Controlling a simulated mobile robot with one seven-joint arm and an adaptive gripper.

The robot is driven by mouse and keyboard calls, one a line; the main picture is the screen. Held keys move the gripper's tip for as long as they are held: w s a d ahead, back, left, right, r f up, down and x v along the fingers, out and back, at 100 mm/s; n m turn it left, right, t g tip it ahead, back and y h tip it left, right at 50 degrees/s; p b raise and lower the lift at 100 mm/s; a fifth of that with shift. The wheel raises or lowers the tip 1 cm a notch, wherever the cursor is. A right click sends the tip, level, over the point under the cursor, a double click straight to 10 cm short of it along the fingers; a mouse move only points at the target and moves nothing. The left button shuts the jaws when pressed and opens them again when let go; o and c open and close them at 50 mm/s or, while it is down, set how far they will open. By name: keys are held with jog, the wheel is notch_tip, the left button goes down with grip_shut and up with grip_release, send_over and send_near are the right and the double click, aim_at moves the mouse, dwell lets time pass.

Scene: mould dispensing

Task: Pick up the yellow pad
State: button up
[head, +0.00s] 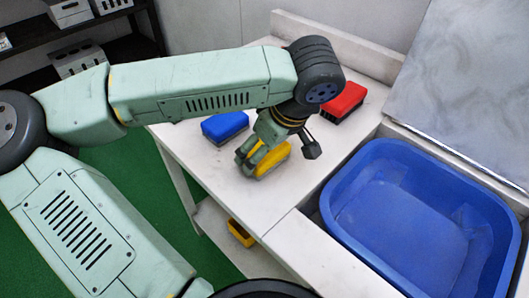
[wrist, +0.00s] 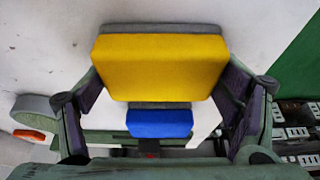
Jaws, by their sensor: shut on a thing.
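The yellow pad (head: 272,157) is on or just above the white table, with my gripper (head: 262,160) around it. In the wrist view the yellow pad (wrist: 160,66) fills the space between the two fingers of my gripper (wrist: 165,95), one finger at each side. My gripper is shut on it. A grey layer shows along the pad's far edge. I cannot tell whether the pad touches the table.
A blue pad (head: 225,126) lies left of the yellow pad, and a red pad (head: 344,102) lies behind to the right. A large blue tub (head: 345,235) sits right of the white table (head: 235,180). A small yellow bin (head: 240,232) is on the lower shelf.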

jog(key=shift+c, duration=0.6)
jog(key=shift+r, duration=0.1)
jog(key=shift+r, duration=0.3)
notch_tip(320, 180, up, 9)
jog(key=shift+r+b, duration=0.15)
jog(key=shift+b, duration=0.6)
jog(key=o, duration=0.6)
jog(key=c, duration=0.4)
jog(key=shift+c, duration=0.2)
